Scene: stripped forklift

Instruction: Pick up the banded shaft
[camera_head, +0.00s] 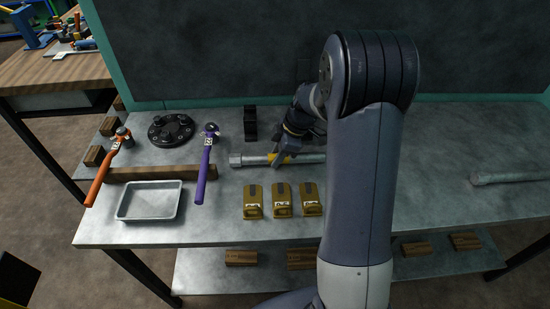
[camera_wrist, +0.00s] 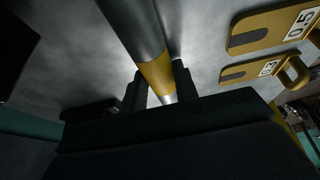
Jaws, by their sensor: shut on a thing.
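The banded shaft (camera_head: 251,159) is a grey metal rod with a yellow band and a wider end at the left. It lies level along the middle of the grey bench (camera_head: 390,215) in the head view. My gripper (camera_head: 281,158) comes down on it from above at the yellow band. In the wrist view my gripper (camera_wrist: 158,85) has one finger on each side of the shaft (camera_wrist: 139,28), shut on it at the yellow band. The right part of the shaft is hidden behind my arm. I cannot tell whether the shaft is clear of the bench.
Several yellow blocks with number labels (camera_head: 281,200) stand in front of the shaft. A purple tool (camera_head: 205,165), an orange tool (camera_head: 108,170), a tray (camera_head: 150,201) and a black flange (camera_head: 171,128) are at left. Another grey shaft (camera_head: 512,176) lies at right.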

